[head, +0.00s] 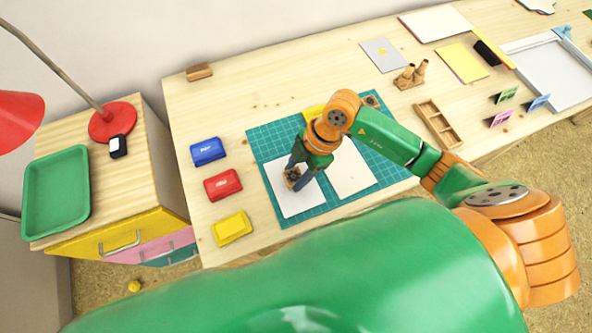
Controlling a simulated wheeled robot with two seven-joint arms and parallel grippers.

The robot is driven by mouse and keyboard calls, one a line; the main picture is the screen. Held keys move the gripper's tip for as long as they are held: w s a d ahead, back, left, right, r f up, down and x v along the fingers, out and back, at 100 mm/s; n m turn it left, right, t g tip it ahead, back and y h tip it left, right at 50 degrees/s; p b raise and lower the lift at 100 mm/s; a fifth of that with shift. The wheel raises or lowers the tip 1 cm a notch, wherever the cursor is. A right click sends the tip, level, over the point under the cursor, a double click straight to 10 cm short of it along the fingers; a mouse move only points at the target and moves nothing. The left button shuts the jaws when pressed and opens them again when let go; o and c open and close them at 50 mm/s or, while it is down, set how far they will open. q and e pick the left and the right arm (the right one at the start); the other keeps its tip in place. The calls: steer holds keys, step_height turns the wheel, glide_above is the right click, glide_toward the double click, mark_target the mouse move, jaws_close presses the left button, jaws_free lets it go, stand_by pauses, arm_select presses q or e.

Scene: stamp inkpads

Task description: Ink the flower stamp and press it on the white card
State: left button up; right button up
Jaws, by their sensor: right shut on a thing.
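My right gripper (297,170) is shut on a small brown wooden stamp (291,179), over the left white card (299,204). I cannot tell whether the stamp touches the card, and its design is not readable. A second white card (352,172) lies to the right, partly behind my arm. Both cards lie on a teal cutting mat (262,145). Blue (207,151), red (223,185) and yellow (232,227) inkpads stand in a column left of the mat, apparently closed. My left gripper is out of view.
A yellow item (313,112) and a small wooden block (371,101) sit at the mat's far edge, partly near my arm. A wooden stand (410,76) and an empty wooden tray (438,124) are to the right. A drawer cabinet with a green tray (56,190) stands left.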

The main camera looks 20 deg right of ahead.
steer(key=shift+f+b, duration=0.35)
steer(key=shift+f, duration=0.2)
steer(key=shift+s, duration=0.1)
stand_by(1.4)
steer(key=shift+p, duration=0.3)
steer(key=shift+r+p, duration=0.6)
steer(key=shift+p, duration=0.15)
step_height(320, 180, up, 6)
steer(key=p, duration=0.6)
steer(key=shift+f, duration=0.25)
